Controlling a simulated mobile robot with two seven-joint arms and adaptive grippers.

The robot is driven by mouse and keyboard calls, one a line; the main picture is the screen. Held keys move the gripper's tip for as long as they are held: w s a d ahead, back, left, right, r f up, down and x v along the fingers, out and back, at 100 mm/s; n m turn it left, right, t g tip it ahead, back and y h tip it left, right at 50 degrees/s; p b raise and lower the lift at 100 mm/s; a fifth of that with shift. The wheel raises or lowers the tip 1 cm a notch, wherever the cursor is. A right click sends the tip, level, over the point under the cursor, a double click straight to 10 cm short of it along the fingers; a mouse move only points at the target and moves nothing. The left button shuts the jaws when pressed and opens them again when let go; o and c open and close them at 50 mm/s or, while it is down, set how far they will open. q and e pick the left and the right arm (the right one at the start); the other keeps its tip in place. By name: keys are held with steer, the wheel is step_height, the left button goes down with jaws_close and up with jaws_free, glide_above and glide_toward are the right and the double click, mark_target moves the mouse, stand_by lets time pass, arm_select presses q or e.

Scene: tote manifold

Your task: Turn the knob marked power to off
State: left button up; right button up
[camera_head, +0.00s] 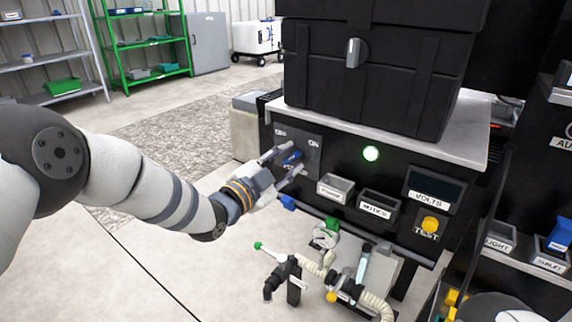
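A blue knob (293,157) sits on a dark panel on the front of the black bench unit. Small white labels are on the panel above the knob; the right one (313,143) seems to read ON, and the left one (280,132) is too small to read surely. My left gripper (284,161) is at the panel, its fingers spread, one above and one below the knob. I cannot tell whether they touch it. The gripper partly hides the knob and the panel's lower left. My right gripper is not in view.
Two small bins (336,187) (379,204), a VOLTS display (435,190) and a yellow TEST button (431,224) follow. A black tote (375,80) stands on top. Pipes and a green-tipped lever (272,252) stand below.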

arm_select(q)
jaws_close()
steer(key=shift+n, duration=0.3)
steer(key=n, duration=0.3)
steer(key=shift+a+r+n+p, duration=0.1)
steer(key=shift+n+p, duration=0.2)
steer(key=shift+p, duration=0.05)
steer(key=n, duration=0.3)
steer(key=shift+w+a+n, duration=0.1)
steer(key=shift+n, duration=0.3)
steer(key=n, duration=0.5)
steer(key=shift+w+a+b, duration=0.1)
steer(key=shift+a+b, duration=0.05)
steer(key=shift+b, duration=0.2)
steer(key=shift+n+b, duration=0.55)
steer(key=shift+n, duration=1.85)
